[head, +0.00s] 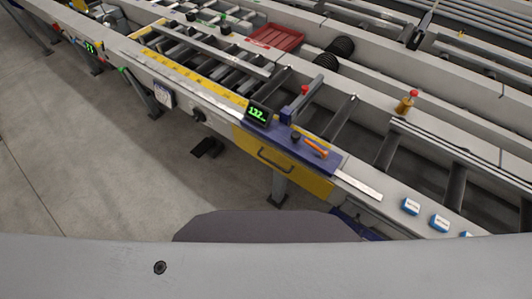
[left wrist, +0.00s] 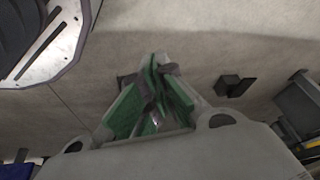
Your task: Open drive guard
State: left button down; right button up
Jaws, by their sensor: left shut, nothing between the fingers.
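The drive guard appears to be the yellow panel (head: 306,181) on the front side of the runout table, in the middle of the head view. It is closed against the frame. A dark bar handle (head: 275,162) is fixed across its face. My left gripper (left wrist: 160,68) shows only in the left wrist view, with green finger pads. It is shut and empty, over bare floor and apart from the panel. Neither the panel nor its handle is clearly seen in that view. My right gripper is in neither view.
Above the panel, a display (head: 259,114) and an orange-handled tool (head: 316,148) sit by a blue plate. A black foot pedal (head: 206,147) lies on the floor to the left; it seems to show in the left wrist view (left wrist: 234,86).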

pick_arm(q)
jog(key=w+d+r+t+h, duration=0.1)
jog(key=w+d+r, duration=0.1)
jog(key=w+r, duration=0.4)
jog(key=w+d+r+t, duration=0.15)
jog(key=w+r, duration=0.25)
jog(key=w, duration=0.4)
jog(key=m+t+h+b, duration=0.2)
jog(key=m+h, duration=0.2)
jog(key=h, duration=0.1)
send_near(270, 151)
jog(key=v, duration=0.4)
jog(key=shift+d+r, duration=0.15)
jog(key=shift+r, duration=0.15)
jog(key=shift+w+f, duration=0.1)
jog(key=shift+f, duration=0.05)
jog(key=shift+x, duration=4.8)
jog(key=shift+f+b, duration=0.1)
jog(key=shift+b, duration=0.2)
